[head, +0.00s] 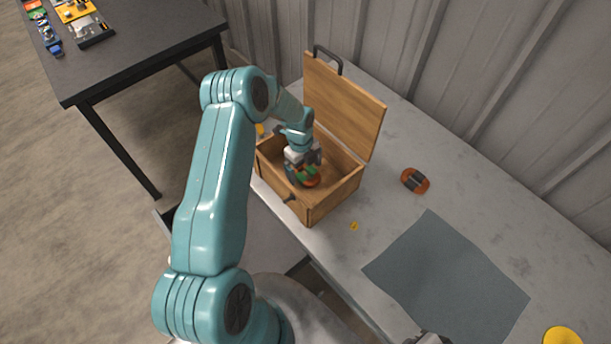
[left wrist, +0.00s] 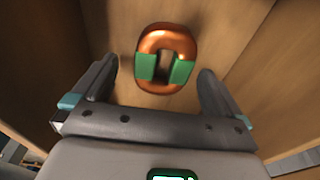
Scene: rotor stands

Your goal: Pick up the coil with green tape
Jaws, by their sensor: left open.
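The coil with green tape (head: 310,180) is an orange-copper ring inside the open wooden box (head: 318,212), partly hidden by my left gripper in the head view. In the left wrist view the coil (left wrist: 166,58) lies on the box floor with green tape on its two sides. My left gripper (head: 305,172) is inside the box above the coil. Its fingers (left wrist: 158,82) are open, one on each side of the coil, with a gap to both. A second coil with dark tape (head: 414,180) lies on the table to the right of the box.
The box lid (head: 343,105) stands open at the back. A grey mat (head: 447,275) lies on the table (head: 480,195), with a yellow disc (head: 562,336) at the lower right. A dark table (head: 130,45) with coloured parts stands at the upper left.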

